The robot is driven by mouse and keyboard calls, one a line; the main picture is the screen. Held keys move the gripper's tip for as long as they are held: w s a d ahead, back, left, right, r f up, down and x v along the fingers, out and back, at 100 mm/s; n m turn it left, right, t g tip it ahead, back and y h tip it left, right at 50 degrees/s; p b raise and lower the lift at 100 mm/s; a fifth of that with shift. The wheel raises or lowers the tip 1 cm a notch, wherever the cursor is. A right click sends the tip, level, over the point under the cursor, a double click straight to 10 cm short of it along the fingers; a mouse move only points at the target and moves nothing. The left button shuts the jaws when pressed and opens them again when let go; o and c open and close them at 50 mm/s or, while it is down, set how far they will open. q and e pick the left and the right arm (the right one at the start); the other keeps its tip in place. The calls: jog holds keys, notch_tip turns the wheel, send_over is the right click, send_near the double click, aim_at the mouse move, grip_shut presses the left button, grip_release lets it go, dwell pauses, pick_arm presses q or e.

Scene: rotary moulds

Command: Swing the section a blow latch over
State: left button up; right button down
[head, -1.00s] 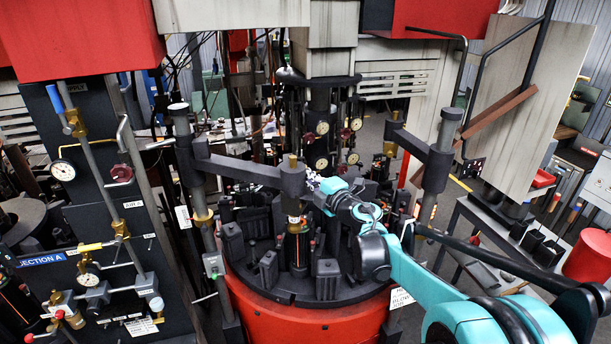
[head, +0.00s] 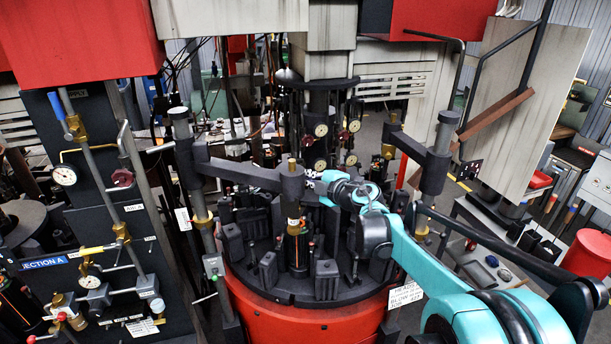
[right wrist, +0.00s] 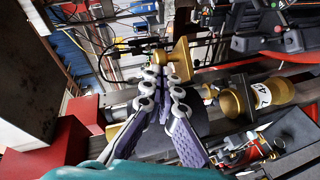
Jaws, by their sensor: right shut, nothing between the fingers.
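A black horizontal swing arm (head: 235,172) reaches from a post on the left to a block with a brass top (head: 292,177) over the red-sided round mould table (head: 310,325). I cannot tell for certain which part is the blow latch. My right gripper (head: 312,180) is beside the block's right side, partly hidden; contact is unclear. In the right wrist view its purple-and-white fingers (right wrist: 162,76) are shut, with tips close to a brass part (right wrist: 181,58), and hold nothing. My left gripper is not in view.
A second post with a black arm (head: 437,150) stands right of the table. A panel with gauges and valves (head: 95,220) stands at the left. Black mould blocks (head: 327,280) crowd the table. A brass cup with a white tag (right wrist: 236,102) shows in the right wrist view.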

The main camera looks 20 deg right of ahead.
jog(key=m+g, duration=0.1)
jog(key=w+d+m+g+p, duration=0.1)
jog(key=shift+w+f+m+g+y, duration=0.1)
jog(key=shift+f+m+g+y, duration=0.05)
jog(key=shift+m+g+y, duration=0.15)
jog(key=shift+w+d+f+m+g+y+p, duration=0.15)
jog(key=shift+w+f+m+g+y+p, duration=0.1)
jog(key=shift+m+g, duration=0.3)
jog(key=shift+w+d+f+m+g+y+p, duration=0.15)
jog(key=shift+f+m+g+y+p, duration=0.1)
jog(key=shift+m+g, duration=0.3)
jog(key=shift+w+d+f+m+g+y, duration=0.15)
jog(key=shift+f+m+g+y, duration=0.2)
jog(key=shift+g, duration=0.2)
jog(key=shift+w+f+m+g+y, duration=0.15)
jog(key=shift+m+g+y, duration=0.1)
jog(key=shift+m+g, duration=0.25)
jog(key=shift+w+d+f+m+g+y, duration=0.1)
jog(key=shift+f+m+g+y, duration=0.3)
jog(key=shift+m+g+y, duration=0.35)
jog(key=shift+f, duration=0.15)
jog(key=shift+f, duration=0.1)
